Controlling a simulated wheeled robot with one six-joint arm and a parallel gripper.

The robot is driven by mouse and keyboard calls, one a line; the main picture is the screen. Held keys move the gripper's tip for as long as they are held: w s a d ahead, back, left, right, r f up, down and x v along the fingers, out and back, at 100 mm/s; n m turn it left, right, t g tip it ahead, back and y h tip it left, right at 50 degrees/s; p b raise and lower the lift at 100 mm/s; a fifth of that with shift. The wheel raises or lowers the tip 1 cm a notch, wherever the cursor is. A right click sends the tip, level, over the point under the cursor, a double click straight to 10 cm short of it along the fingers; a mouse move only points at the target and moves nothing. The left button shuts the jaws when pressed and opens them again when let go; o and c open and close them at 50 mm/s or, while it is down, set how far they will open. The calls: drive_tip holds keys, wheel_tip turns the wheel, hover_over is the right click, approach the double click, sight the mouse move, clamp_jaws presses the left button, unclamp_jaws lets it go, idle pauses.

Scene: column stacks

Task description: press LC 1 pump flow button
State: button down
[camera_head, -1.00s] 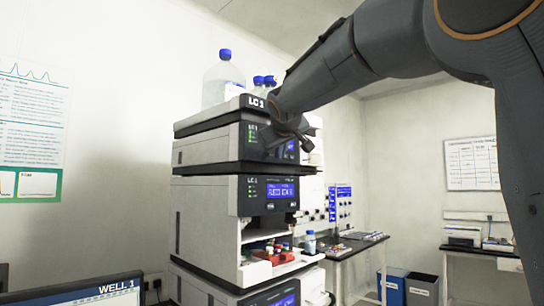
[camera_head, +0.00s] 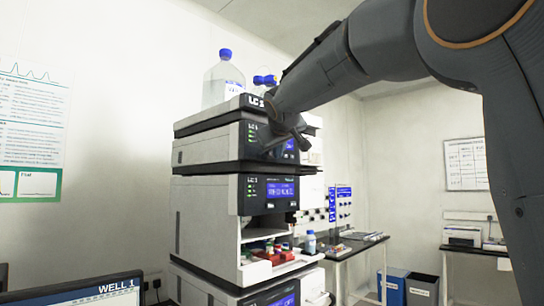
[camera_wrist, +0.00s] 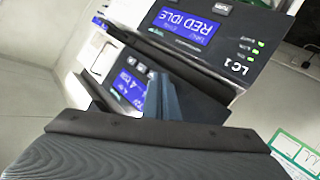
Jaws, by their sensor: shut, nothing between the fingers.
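The LC 1 stack (camera_head: 208,150) stands left of centre in the head view. My gripper (camera_head: 296,140) is shut and empty at the front of its top module, covering part of that module's panel and small blue display (camera_head: 290,145). The module below has a blue display (camera_head: 281,190) in clear view. The wrist view is upside down. My gripper fingers (camera_wrist: 165,103) show there in front of a panel with a blue display (camera_wrist: 128,90) and small pale buttons (camera_wrist: 140,68). I cannot tell whether they touch it. The pump flow button's label is not readable.
Bottles (camera_head: 223,78) with blue caps stand on the stack. An open bay below holds a red tray (camera_head: 270,257) of vials. A monitor (camera_head: 80,294) is at lower left. Side benches and bins (camera_head: 421,289) stand at right.

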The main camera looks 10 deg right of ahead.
drive_tip(key=shift+w+a, duration=0.25)
drive_tip(key=shift+w, duration=0.1)
idle(0.7)
drive_tip(key=shift+s+d, duration=0.1)
idle(0.4)
drive_tip(key=shift+s+d, duration=0.4)
drive_tip(key=shift+s, duration=0.2)
drive_tip(key=s+d, duration=0.1)
drive_tip(key=s, duration=0.1)
drive_tip(key=s+d, duration=0.2)
idle(0.4)
idle(0.6)
